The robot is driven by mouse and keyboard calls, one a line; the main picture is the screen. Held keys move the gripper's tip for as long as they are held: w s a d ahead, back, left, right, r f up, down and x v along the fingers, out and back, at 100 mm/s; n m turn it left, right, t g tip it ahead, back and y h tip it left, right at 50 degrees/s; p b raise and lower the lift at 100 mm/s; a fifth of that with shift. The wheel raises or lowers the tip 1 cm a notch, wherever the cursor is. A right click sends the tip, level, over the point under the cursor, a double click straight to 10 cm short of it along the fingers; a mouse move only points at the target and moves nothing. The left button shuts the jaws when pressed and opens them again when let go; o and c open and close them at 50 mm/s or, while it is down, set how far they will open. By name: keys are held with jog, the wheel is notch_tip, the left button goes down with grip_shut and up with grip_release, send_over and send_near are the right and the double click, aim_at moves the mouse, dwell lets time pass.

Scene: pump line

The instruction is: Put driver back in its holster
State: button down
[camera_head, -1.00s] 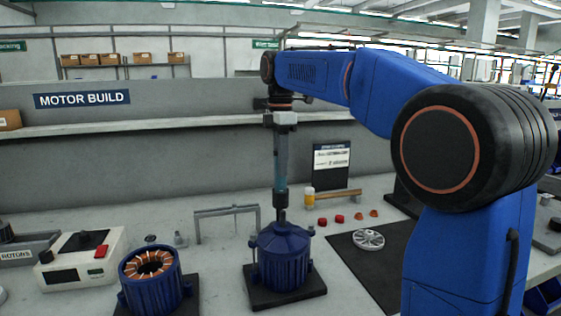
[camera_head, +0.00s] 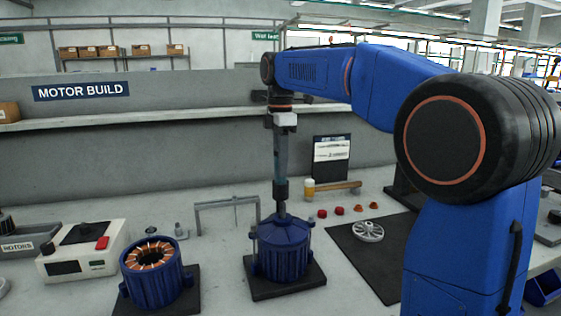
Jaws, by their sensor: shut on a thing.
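My gripper (camera_head: 284,120) points down and is shut on the upper end of the driver (camera_head: 281,155). The driver is a long dark blue-grey tool with a black lower end, hanging nearly upright. Its tip is at the top of the closed blue motor (camera_head: 283,250); I cannot tell whether it touches. The motor stands on a black base plate. I cannot make out the driver's holster for certain in this view.
An open blue stator (camera_head: 152,275) with copper windings stands left of the motor. A grey frame (camera_head: 228,202) stands behind. A hammer (camera_head: 333,188), several red and orange caps, and a silver disc (camera_head: 368,231) on a black mat (camera_head: 385,275) lie right. A white device (camera_head: 83,248) stands left.

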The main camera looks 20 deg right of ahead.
jog(key=shift+f, duration=0.4)
jog(key=c, duration=1.1)
grip_release()
jog(key=shift+r, duration=3)
